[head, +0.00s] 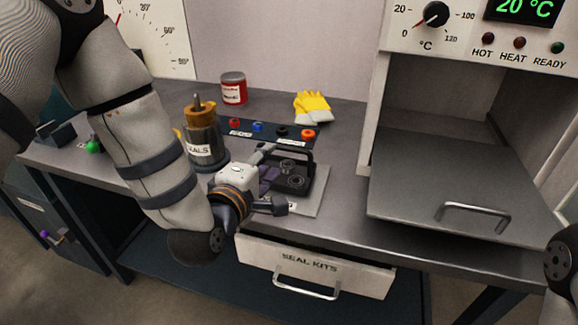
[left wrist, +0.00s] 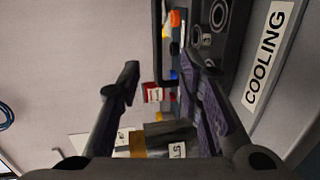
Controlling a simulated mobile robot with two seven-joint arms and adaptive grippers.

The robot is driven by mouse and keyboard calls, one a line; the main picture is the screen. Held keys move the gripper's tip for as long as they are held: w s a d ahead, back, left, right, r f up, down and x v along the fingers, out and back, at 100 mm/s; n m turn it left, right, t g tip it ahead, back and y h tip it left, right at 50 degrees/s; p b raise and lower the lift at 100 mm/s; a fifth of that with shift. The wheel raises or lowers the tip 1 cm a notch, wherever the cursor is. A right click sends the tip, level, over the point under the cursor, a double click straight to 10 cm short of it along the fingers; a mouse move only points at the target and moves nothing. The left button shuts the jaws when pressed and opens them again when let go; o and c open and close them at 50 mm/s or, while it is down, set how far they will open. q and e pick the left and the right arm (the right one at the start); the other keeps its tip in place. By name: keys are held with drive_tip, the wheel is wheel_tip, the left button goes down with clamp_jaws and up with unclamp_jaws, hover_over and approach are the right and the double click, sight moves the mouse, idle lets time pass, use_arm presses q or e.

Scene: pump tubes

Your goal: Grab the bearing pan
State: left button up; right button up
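The bearing pan (head: 293,180) is a dark shallow pan with round bearings in it and a raised dark handle. It sits on a grey plate (head: 312,203) on the bench. In the left wrist view the pan (left wrist: 228,40) shows at the top, right of centre, partly hidden by a finger. My left gripper (head: 272,178) is at the pan's left side, with its fingers apart. In the left wrist view my left gripper (left wrist: 165,95) has a wide gap with nothing held in it; whether the purple-padded finger touches the pan I cannot tell. My right gripper is out of view.
A seals canister (head: 203,140) stands behind my left gripper. A dark strip with coloured rings (head: 258,127), a red can (head: 233,88) and yellow gloves (head: 313,107) lie behind. The oven's lowered door (head: 450,180) is at right; the seal kits drawer (head: 315,265) is below.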

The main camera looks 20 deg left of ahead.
sight(278, 148)
use_arm(q)
drive_tip(key=x, duration=0.7)
drive_tip(key=shift+w+a, duration=0.1)
drive_tip(key=shift+w, duration=0.15)
drive_tip(key=shift+r, duration=0.1)
clamp_jaws()
